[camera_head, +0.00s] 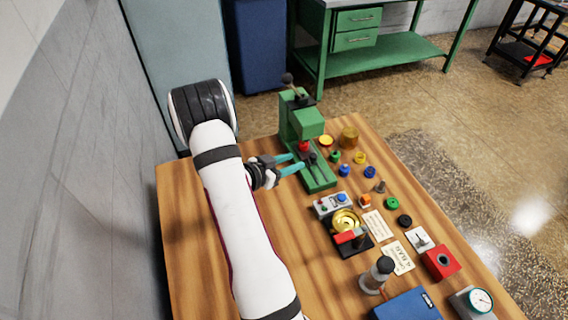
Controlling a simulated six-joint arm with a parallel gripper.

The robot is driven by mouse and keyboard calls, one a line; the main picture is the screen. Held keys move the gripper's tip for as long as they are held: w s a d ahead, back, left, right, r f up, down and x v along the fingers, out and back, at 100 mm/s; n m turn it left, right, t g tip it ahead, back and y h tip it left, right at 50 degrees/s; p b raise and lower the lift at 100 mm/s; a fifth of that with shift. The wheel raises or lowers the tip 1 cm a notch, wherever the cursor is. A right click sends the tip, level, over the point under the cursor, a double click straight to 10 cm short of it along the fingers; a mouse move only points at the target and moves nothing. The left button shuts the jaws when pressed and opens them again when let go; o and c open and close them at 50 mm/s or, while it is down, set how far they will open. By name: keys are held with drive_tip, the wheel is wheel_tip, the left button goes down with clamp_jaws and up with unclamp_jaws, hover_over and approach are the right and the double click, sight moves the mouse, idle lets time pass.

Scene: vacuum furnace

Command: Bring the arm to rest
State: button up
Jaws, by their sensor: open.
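My gripper (292,164) has teal fingers and sits over the wooden table (190,215), at the left side of a green press (301,120). The fingers are apart and point right toward the press's lower part and a small red piece (303,146). I see nothing held between them. I cannot tell whether the fingertips touch the press. My white arm reaches from the bottom of the view up to a dark joint at the upper left, and hides part of the table.
Small coloured parts (369,172), a control box (333,205), a brass dish (345,221), printed cards (399,258), a red block (441,262), a blue box (406,305) and a gauge (480,300) crowd the table's right half. A grey wall (75,180) stands left. The table's left strip is clear.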

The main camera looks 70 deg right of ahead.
drive_tip(key=v, duration=0.3)
